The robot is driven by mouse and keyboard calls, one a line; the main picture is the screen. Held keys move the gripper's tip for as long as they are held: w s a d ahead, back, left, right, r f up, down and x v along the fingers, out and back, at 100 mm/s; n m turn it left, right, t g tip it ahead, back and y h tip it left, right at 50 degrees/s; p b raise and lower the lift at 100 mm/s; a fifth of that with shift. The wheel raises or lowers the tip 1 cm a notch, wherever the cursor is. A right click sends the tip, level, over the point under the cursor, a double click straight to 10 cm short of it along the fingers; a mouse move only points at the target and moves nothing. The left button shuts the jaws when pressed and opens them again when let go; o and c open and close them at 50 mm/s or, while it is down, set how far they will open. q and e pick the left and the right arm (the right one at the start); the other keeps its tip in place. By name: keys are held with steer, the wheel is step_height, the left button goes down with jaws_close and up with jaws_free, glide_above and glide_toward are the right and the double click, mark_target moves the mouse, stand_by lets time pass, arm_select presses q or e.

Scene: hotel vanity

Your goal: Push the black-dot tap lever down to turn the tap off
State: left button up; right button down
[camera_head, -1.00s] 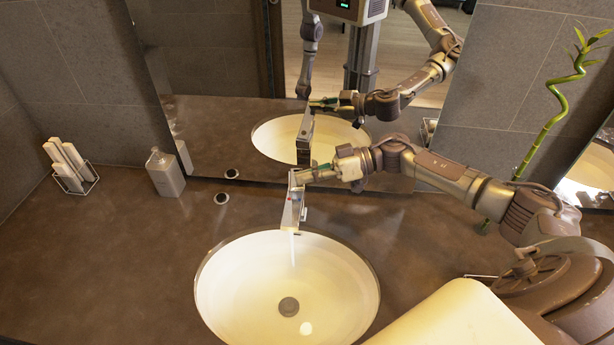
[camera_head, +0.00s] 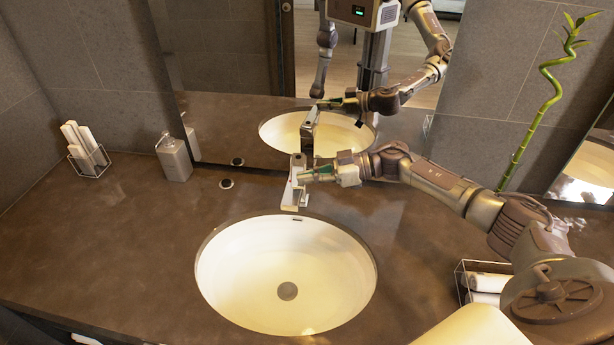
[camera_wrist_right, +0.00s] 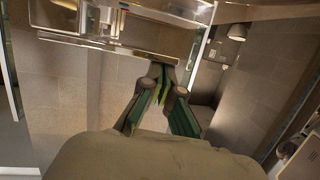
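The chrome tap (camera_head: 291,194) stands behind the basin, with its flat lever (camera_head: 298,160) on top. No water stream shows below the spout. A black dot on the lever cannot be made out. My right gripper (camera_head: 304,175) is at the tap's right side, its fingertips by the upper body just below the lever; contact cannot be told. In the right wrist view, its green-padded fingers (camera_wrist_right: 161,82) come together at the tips with nothing between them, next to the shiny metal tap (camera_wrist_right: 110,45). My left gripper is not directly in view.
The white basin (camera_head: 235,285) is empty around its drain (camera_head: 287,291). A soap bottle (camera_head: 174,158) and a rack of rolled towels (camera_head: 86,150) stand at left. A towel basket (camera_head: 466,285) is at right, near my right arm. The mirror is close behind the tap.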

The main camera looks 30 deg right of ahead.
arm_select(q)
step_height(320, 180, up, 4)
steer(key=s+p, duration=0.3)
steer(key=p, duration=0.2)
steer(key=f+b, duration=0.1)
steer(key=w+f+b, duration=0.1)
steer(key=f+b, duration=0.2)
steer(key=b, duration=0.1)
steer(key=shift+w+a+f, duration=0.15)
steer(key=shift+a, duration=0.15)
arm_select(e)
steer(key=s+d+r, duration=0.4)
steer(key=d+r, duration=0.2)
steer(key=d, duration=0.2)
steer(key=shift+s+d+r, duration=0.2)
steer(key=shift+s+d, duration=0.05)
